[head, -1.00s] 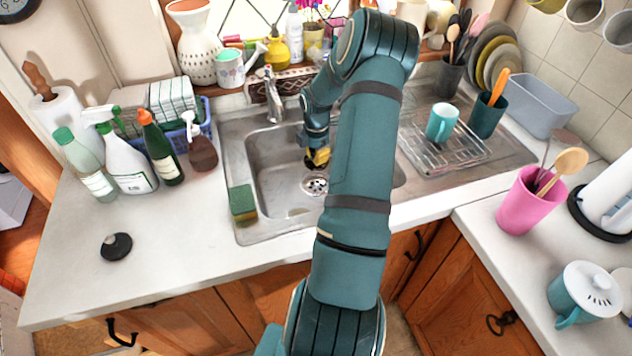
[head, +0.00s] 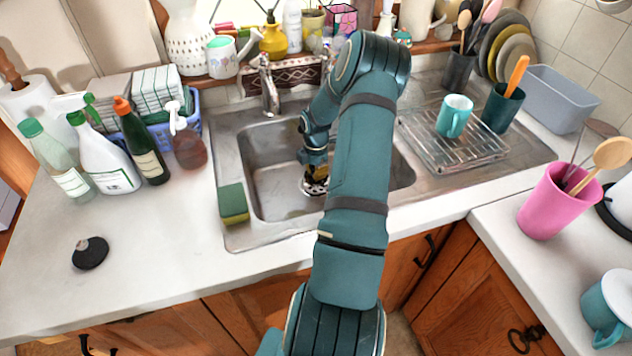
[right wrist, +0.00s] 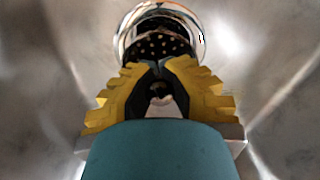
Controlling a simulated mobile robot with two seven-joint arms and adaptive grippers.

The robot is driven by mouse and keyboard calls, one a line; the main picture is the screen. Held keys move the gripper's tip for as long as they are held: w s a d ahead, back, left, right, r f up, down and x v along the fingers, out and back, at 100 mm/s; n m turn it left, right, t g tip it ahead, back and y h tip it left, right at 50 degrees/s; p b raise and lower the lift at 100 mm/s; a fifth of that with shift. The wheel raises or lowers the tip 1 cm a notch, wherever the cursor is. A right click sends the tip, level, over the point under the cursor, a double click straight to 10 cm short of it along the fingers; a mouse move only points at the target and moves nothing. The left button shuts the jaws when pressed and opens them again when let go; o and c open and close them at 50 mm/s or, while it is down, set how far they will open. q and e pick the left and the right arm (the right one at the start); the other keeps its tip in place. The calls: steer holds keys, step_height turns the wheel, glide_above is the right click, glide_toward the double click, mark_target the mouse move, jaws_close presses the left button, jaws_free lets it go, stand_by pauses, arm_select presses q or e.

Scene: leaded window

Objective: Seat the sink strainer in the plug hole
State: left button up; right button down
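The plug hole shows in the right wrist view as a shiny round rim (right wrist: 122,42) around a dark, perforated centre (right wrist: 158,46). I cannot tell whether that centre is the strainer or the drain's own grid. My right gripper (right wrist: 160,66) has yellow, stepped fingers with dark pads. Its tips come together at the rim's near edge. Whether anything thin is pinched between them is unclear. In the head view the right gripper (head: 316,182) points down at the plug hole in the basin and hides most of it. My left gripper is out of view.
The steel basin (head: 268,182) surrounds the gripper, with the tap (head: 268,88) behind it. A green and yellow sponge (head: 233,204) sits on its left rim. A black round thing (head: 89,253) lies on the counter. A dish rack (head: 455,150) with a teal mug (head: 454,116) stands right.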

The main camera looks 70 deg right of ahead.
steer(key=shift+f+b, duration=0.35)
steer(key=shift+f, duration=1.35)
steer(key=shift+f, duration=0.2)
steer(key=c, duration=1.1)
jaws_free()
steer(key=shift+c, duration=0.2)
step_height(320, 180, up, 12)
steer(key=shift+r+p, duration=0.2)
steer(key=shift+p, duration=1.05)
